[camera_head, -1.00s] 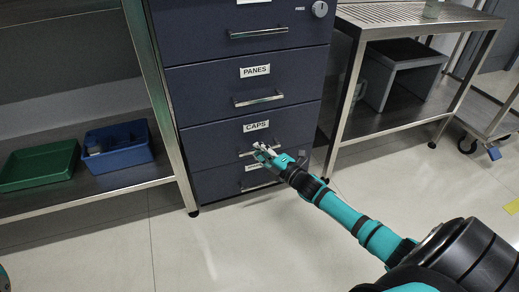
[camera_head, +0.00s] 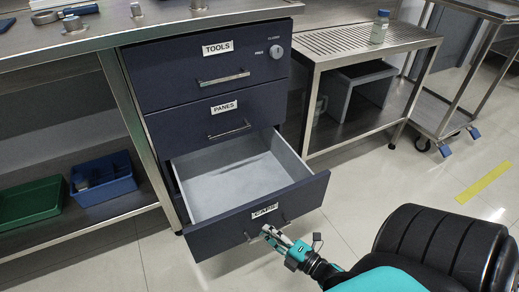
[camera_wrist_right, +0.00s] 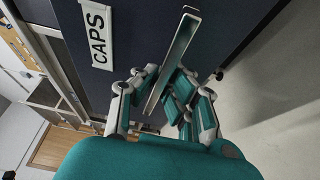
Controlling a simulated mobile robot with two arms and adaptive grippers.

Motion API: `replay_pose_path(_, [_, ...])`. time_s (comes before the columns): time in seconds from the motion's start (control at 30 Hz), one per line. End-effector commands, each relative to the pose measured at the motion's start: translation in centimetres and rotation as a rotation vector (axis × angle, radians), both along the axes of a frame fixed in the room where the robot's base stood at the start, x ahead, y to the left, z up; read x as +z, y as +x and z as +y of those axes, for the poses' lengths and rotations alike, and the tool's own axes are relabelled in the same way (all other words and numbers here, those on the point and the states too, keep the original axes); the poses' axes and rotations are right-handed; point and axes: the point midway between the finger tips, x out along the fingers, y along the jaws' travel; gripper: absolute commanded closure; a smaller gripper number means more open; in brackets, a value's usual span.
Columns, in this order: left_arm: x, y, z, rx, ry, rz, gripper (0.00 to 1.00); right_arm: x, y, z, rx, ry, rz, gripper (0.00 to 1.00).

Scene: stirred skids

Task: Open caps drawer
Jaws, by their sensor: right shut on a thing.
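The caps drawer (camera_head: 196,241) is pulled well out of the dark blue cabinet, with its label on the front. Its light grey inside (camera_head: 235,178) shows and looks empty. My right gripper (camera_head: 268,233) is shut on the drawer's handle at the drawer front. In the right wrist view the metal handle (camera_wrist_right: 176,55) lies between the fingers of my right gripper (camera_wrist_right: 162,100), beside the CAPS label (camera_wrist_right: 97,34). My left gripper is not in view.
The shut tools drawer (camera_head: 180,77) and panes drawer (camera_head: 180,127) are above. A green tray (camera_head: 30,203) and a blue bin (camera_head: 105,190) sit on the left shelf. A bottle (camera_head: 379,27) stands on the slatted right bench.

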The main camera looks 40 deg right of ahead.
Motion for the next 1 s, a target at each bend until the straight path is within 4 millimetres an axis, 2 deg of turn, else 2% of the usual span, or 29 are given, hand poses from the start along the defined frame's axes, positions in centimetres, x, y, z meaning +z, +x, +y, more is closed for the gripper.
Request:
replay_pose_path(0.1, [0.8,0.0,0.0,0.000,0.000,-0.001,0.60,0.4,-1.6,0.4,0.000,0.005,-0.005,1.00])
replay_pose_path(0.23, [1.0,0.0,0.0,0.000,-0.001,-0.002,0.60,0.3,-2.6,0.7,0.000,0.005,-0.007,1.00])
replay_pose_path(0.67, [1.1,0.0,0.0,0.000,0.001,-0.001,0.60,0.2,-3.0,0.8,0.002,0.005,-0.008,1.00])
replay_pose_path(0.7, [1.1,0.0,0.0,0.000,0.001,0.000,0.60,0.2,-3.0,0.8,0.002,0.004,-0.008,0.92])
replay_pose_path(0.9, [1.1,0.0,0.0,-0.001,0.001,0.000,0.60,0.2,-3.0,0.8,0.001,0.003,-0.006,0.66])
replay_pose_path(1.0, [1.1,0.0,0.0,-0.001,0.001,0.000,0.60,0.1,-3.0,0.8,0.001,0.002,-0.005,0.66])
